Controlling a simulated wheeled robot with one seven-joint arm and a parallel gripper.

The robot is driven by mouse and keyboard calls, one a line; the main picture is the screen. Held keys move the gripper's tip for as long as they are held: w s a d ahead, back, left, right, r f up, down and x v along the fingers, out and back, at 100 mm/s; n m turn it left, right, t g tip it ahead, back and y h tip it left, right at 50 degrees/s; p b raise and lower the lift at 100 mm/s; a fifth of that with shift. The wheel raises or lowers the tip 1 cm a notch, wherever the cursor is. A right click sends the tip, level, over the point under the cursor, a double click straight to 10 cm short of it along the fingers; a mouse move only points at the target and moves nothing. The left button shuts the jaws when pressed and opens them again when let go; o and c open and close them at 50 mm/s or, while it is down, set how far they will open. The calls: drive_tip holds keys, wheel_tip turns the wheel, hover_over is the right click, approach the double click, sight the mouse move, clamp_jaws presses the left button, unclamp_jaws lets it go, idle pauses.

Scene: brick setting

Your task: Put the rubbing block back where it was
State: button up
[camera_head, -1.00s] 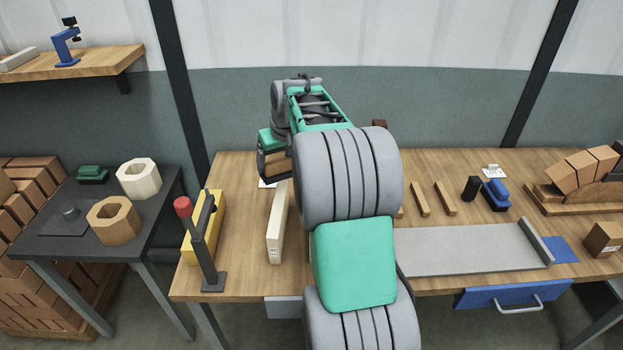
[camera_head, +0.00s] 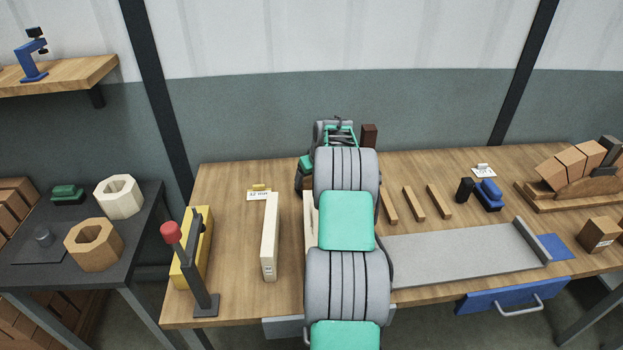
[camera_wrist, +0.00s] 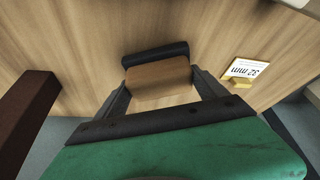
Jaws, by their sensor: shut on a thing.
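The rubbing block is a tan block (camera_wrist: 158,85) with a black strip (camera_wrist: 155,54) along its far side in the wrist view. My gripper (camera_wrist: 161,92) is shut on it, one finger at each end. The wooden bench top lies beyond; I cannot tell whether the block touches it. In the head view my gripper (camera_head: 305,178) is over the back middle of the bench (camera_head: 225,220), and my arm hides most of the block. A white card reading 32 mm (camera_head: 258,195) with a yellow piece stands left of the gripper; it also shows in the wrist view (camera_wrist: 247,69).
A dark brown block (camera_head: 369,135) stands just right of my gripper. A pale upright board (camera_head: 270,236) and a yellow block (camera_head: 190,248) with a red-knobbed lever are at the left. Wooden strips (camera_head: 413,203) and a grey plate (camera_head: 460,250) lie to the right.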

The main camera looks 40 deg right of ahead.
drive_tip(key=shift+f, duration=0.25)
drive_tip(key=o, duration=1.5)
drive_tip(key=shift+r, duration=0.35)
drive_tip(key=b+v, duration=0.2)
drive_tip(key=v, duration=1)
drive_tip(key=s+a+r+n, duration=0.1)
drive_tip(key=a+r, duration=0.2)
drive_tip(key=a, duration=0.9)
drive_tip(key=s+a+r, duration=0.2)
drive_tip(key=a, duration=0.9)
drive_tip(key=shift+n+g+y, duration=0.4)
drive_tip(key=shift+n+g, duration=0.2)
drive_tip(key=shift+n, duration=0.2)
drive_tip(key=s+a+f, duration=0.1)
drive_tip(key=s+a, duration=0.5)
drive_tip(key=s+a+f, duration=0.2)
drive_tip(key=s+a, duration=0.4)
drive_tip(key=s+a+f, duration=0.2)
drive_tip(key=s+a, duration=0.4)
drive_tip(key=shift+s+a, duration=0.1)
drive_tip(key=shift+s, duration=0.25)
